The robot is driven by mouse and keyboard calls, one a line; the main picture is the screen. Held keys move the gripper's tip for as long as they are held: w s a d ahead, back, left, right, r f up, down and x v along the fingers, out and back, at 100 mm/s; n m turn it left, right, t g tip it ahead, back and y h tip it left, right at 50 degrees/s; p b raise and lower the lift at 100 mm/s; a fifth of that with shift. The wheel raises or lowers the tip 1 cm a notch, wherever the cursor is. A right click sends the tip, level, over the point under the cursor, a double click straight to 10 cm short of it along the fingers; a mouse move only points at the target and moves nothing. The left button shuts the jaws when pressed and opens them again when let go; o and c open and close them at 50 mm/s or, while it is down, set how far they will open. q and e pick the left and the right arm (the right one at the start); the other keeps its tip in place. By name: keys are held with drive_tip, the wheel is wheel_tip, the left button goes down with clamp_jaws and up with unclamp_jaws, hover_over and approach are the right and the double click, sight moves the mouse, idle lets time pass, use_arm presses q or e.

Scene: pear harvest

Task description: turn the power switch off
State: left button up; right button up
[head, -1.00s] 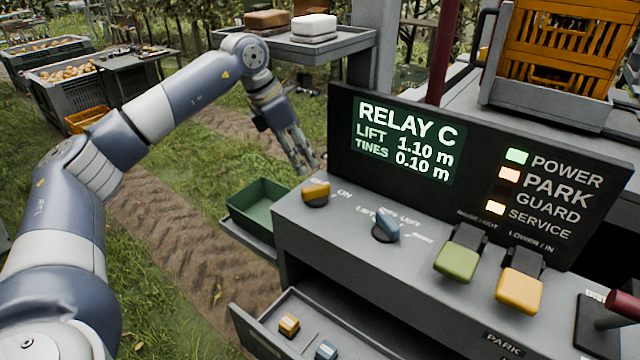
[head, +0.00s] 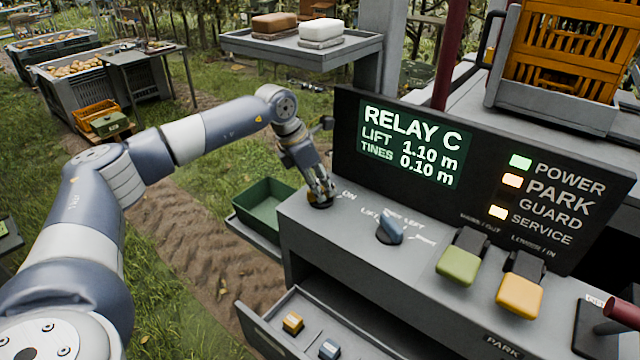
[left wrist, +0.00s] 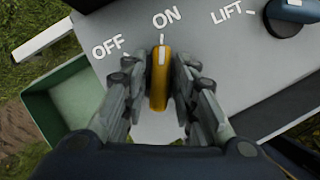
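The power switch (left wrist: 159,78) is a yellow rotary knob with a pale pointer mark, on the left end of the grey console top. In the left wrist view its pointer lines up with the ON label, and the OFF label is to the left. My left gripper (left wrist: 160,85) has one finger on each side of the knob. The fingers look close to its sides; whether they touch it cannot be told. In the head view the gripper (head: 320,198) hides most of the knob. The POWER lamp (head: 520,161) is lit green. My right gripper is not visible.
A blue selector knob (head: 390,230) sits to the right of the switch. Green (head: 459,264) and yellow (head: 520,294) paddles are further right. A green bin (head: 265,208) is at the console's left side. An open drawer (head: 262,325) below holds two small knobs.

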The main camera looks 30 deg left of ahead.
use_arm(q)
clamp_jaws()
drive_tip(key=n+y+b, duration=0.1)
drive_tip(key=n+b, duration=0.1)
drive_tip(key=n, duration=0.1)
drive_tip(key=shift+d+f+n+t, duration=0.1)
drive_tip(key=shift+n+t, duration=0.3)
drive_tip(key=n+y+b, duration=0.2)
drive_tip(key=n, duration=0.3)
drive_tip(key=shift+d+b, duration=0.1)
drive_tip(key=shift+b, duration=0.25)
drive_tip(key=shift+r+n+y+b, duration=0.2)
drive_tip(key=shift+n+y+b, duration=0.5)
drive_tip(key=shift+n, duration=0.8)
